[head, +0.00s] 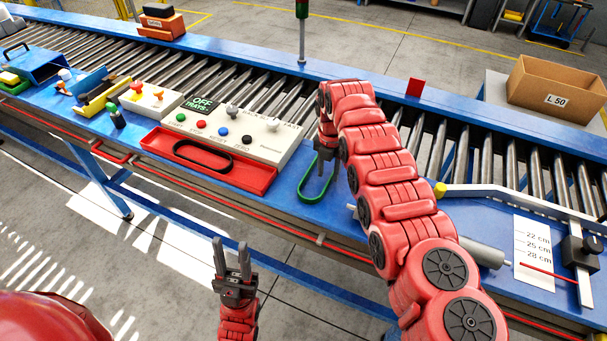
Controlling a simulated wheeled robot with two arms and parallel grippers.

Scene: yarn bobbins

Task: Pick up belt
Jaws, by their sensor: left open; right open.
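A black oval belt (203,153) lies in a shallow red tray (262,184) on the blue bench. A green loop belt (302,194) is on the bench to the right of the tray, partly hidden by my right arm. My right gripper (324,165) is open, pointing down at the upper part of the green belt; whether it touches the belt is unclear. My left gripper (231,248) is open and empty, in front of the bench and below its edge, apart from both belts.
A control box (250,129) with coloured buttons stands behind the tray. A roller conveyor (285,97) runs behind it. A cardboard box (556,92) stands at the back right. A length chart (533,245) and a grey roller (484,250) are at the right.

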